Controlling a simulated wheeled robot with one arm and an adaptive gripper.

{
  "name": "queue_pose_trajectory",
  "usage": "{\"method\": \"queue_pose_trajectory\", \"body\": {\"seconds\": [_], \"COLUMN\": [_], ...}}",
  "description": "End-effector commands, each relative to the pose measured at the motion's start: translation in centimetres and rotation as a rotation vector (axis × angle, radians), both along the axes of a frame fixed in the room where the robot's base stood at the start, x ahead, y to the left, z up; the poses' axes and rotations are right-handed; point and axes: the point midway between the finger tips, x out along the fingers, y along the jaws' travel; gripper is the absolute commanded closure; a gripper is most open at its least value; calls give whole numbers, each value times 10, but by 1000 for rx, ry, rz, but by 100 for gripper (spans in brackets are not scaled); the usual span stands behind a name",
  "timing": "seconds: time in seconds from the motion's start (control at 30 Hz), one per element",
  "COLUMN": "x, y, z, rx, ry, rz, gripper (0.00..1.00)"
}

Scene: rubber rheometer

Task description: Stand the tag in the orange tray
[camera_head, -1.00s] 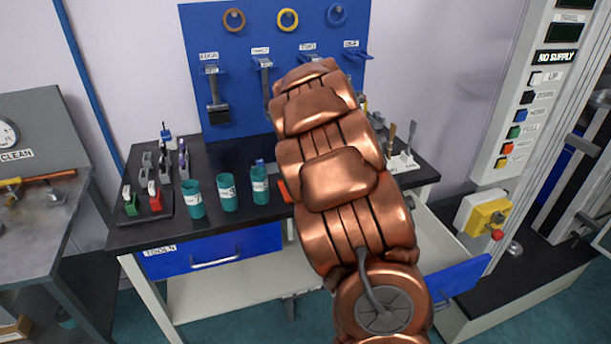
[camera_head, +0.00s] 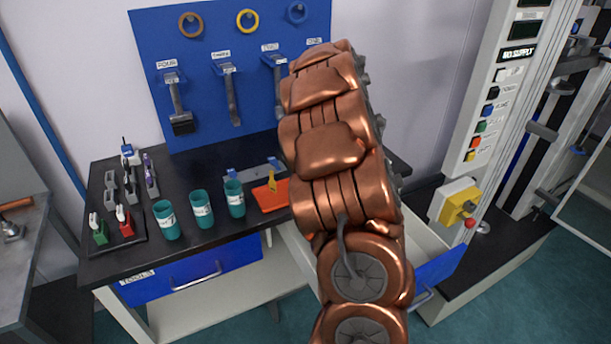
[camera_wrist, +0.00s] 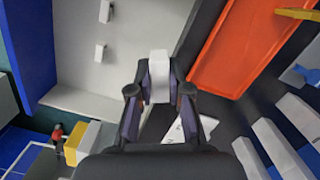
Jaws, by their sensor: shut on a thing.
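The orange tray (camera_head: 268,196) lies on the black bench top, right of the teal cups, partly hidden by my arm. It fills the upper right of the wrist view (camera_wrist: 235,50). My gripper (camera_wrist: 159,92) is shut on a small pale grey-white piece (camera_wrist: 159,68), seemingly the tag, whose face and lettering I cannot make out. In the wrist view the held piece is left of the tray's edge, apart from it in the picture. In the head view my arm hides the gripper and the piece.
A yellow piece (camera_head: 271,180) shows at the tray. Teal cups (camera_head: 202,209) stand left of it. An open drawer (camera_head: 413,252) juts out at right. A white lettered piece (camera_wrist: 190,128) lies beside my gripper. Tools hang on the blue board (camera_head: 205,85).

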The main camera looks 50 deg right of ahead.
Motion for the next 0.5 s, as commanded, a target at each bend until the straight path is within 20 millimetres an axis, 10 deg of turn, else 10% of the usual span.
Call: {"method": "queue_pose_trajectory", "body": {"seconds": [0.5], "x": [72], "y": [-22], "z": [-6], "rx": [3], "ry": [1], "rz": [5], "gripper": [100]}}
